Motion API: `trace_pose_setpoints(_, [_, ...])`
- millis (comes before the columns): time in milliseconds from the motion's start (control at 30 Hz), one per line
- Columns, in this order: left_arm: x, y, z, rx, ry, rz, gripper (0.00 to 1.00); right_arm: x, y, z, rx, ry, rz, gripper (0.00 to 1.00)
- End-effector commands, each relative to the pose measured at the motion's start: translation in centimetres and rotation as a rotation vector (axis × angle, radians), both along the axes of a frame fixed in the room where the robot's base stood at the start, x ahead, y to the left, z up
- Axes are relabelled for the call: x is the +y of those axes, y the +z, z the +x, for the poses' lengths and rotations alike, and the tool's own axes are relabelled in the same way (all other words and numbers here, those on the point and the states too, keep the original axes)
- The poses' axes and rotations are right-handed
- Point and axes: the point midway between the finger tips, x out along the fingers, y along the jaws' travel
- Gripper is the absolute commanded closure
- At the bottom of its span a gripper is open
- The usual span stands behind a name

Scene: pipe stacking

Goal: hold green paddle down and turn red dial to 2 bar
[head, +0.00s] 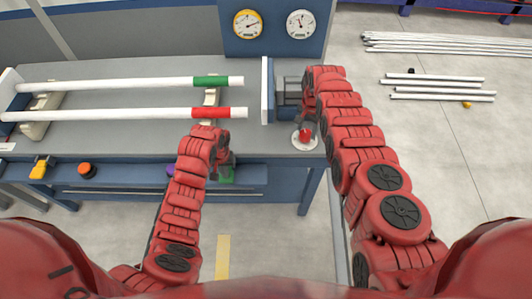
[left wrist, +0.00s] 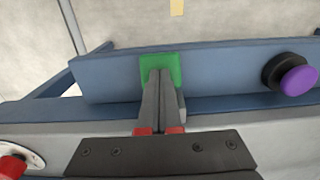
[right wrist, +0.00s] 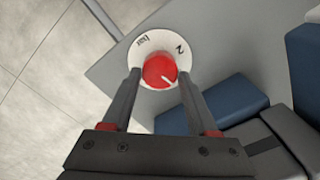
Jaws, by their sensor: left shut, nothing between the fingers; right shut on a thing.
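The green paddle (head: 227,174) sits on the bench's front face; in the left wrist view the paddle (left wrist: 174,62) is partly covered by my fingers. My left gripper (head: 226,163) is shut and empty, its fingertips (left wrist: 160,72) over the paddle and seeming to touch it. The red dial (head: 305,135) is on a white round plate at the bench's right end. In the right wrist view the dial (right wrist: 158,70) has a white line pointing to the lower right, away from the "2" at the plate's upper right. My right gripper (right wrist: 159,75) is shut on the dial, one finger each side.
Two gauges, yellow-rimmed (head: 248,25) and white-rimmed (head: 301,24), hang on the back panel. White pipes with a green band (head: 120,84) and a red band (head: 120,113) lie on supports. A purple button (left wrist: 297,80) is beside the paddle. An orange-red button (head: 86,170) is further left.

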Motion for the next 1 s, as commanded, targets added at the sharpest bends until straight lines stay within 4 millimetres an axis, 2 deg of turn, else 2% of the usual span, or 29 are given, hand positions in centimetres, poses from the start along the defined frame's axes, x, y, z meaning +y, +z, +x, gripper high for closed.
trace_pose_setpoints(133, [-0.01,-0.45,-0.36,0.009,0.001,-0.001,1.00,-0.07,-0.09,-0.09,0.003,0.023,-0.001,0.85])
trace_pose_setpoints(300, [-0.02,-0.49,-0.40,0.010,0.001,-0.001,1.00,-0.10,-0.11,-0.11,0.005,0.228,-0.002,0.85])
trace_pose_setpoints(400, [-0.02,-0.51,-0.43,0.011,0.001,-0.001,1.00,-0.11,-0.12,-0.12,0.004,0.293,-0.002,0.85])
trace_pose_setpoints(667, [-0.02,-0.56,-0.49,0.013,0.001,-0.001,1.00,-0.13,-0.15,-0.14,0.006,0.306,-0.002,0.85])
trace_pose_setpoints(900, [-0.03,-0.61,-0.55,0.014,0.001,-0.001,1.00,-0.18,-0.17,-0.16,0.005,0.562,-0.002,0.85])
trace_pose_setpoints(1000, [-0.02,-0.62,-0.57,0.015,0.001,-0.001,1.00,-0.18,-0.18,-0.16,0.005,0.600,-0.002,0.85])
